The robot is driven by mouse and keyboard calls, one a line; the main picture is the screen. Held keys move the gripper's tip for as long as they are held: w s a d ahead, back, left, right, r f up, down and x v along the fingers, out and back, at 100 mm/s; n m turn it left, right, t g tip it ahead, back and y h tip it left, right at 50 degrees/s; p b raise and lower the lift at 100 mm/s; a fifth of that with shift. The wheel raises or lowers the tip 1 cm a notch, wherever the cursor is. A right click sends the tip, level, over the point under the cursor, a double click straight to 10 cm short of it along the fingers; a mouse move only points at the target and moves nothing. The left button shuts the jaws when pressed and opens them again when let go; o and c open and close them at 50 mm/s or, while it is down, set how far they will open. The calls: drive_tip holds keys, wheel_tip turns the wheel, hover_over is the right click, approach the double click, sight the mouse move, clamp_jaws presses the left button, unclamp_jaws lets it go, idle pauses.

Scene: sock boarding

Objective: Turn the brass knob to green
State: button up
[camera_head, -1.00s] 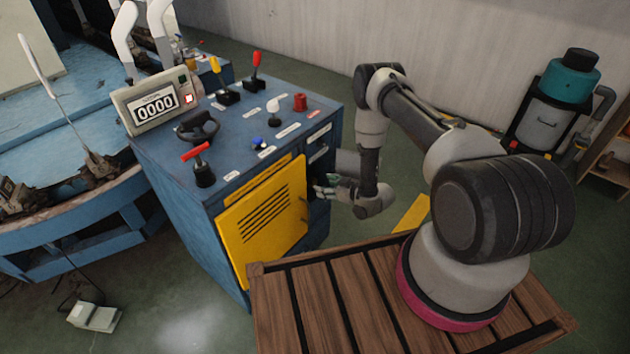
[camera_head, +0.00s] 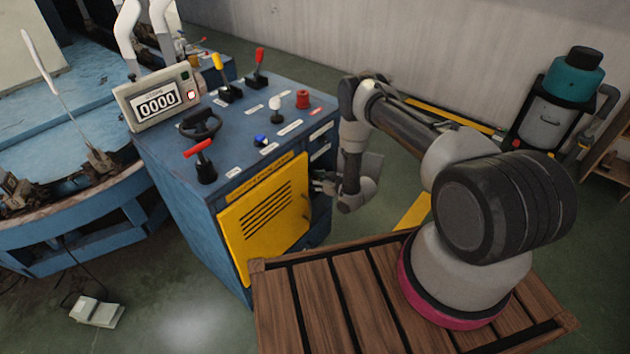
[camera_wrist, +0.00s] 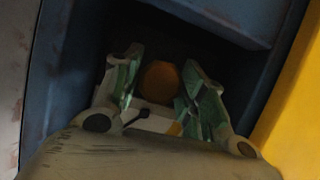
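The brass knob (camera_wrist: 160,82) shows in the wrist view as a round orange-brown shape in a dark recess of the blue cabinet. My gripper (camera_wrist: 158,88) is open, with one green-padded finger on each side of the knob. I cannot tell whether the fingers touch it. A pale plate with a small dark pointer and a yellow patch (camera_wrist: 175,128) shows below the knob; no green mark can be made out. In the head view my gripper (camera_head: 322,183) is at the cabinet's right side, and the knob is hidden there.
The blue cabinet (camera_head: 180,230) has a yellow door (camera_head: 265,225) beside my gripper. Its top carries several levers, a black handwheel (camera_head: 201,125) and a display reading 0000 (camera_head: 156,103). A slatted wooden platform (camera_head: 330,300) lies below my arm. Green floor is free right of the cabinet.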

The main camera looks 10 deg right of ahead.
drive_tip(key=c, duration=0.4)
drive_tip(key=n+t+h, duration=0.1)
drive_tip(key=n, duration=0.1)
drive_tip(key=n+t+h, duration=0.1)
drive_tip(key=n, duration=0.1)
drive_tip(key=shift+a+f, duration=0.1)
drive_tip(key=n+t+h, duration=0.1)
drive_tip(key=n+t, duration=0.1)
drive_tip(key=n, duration=0.2)
idle(0.5)
drive_tip(key=shift+s, duration=0.1)
idle(0.4)
drive_tip(key=o, duration=1)
drive_tip(key=shift+o, duration=0.2)
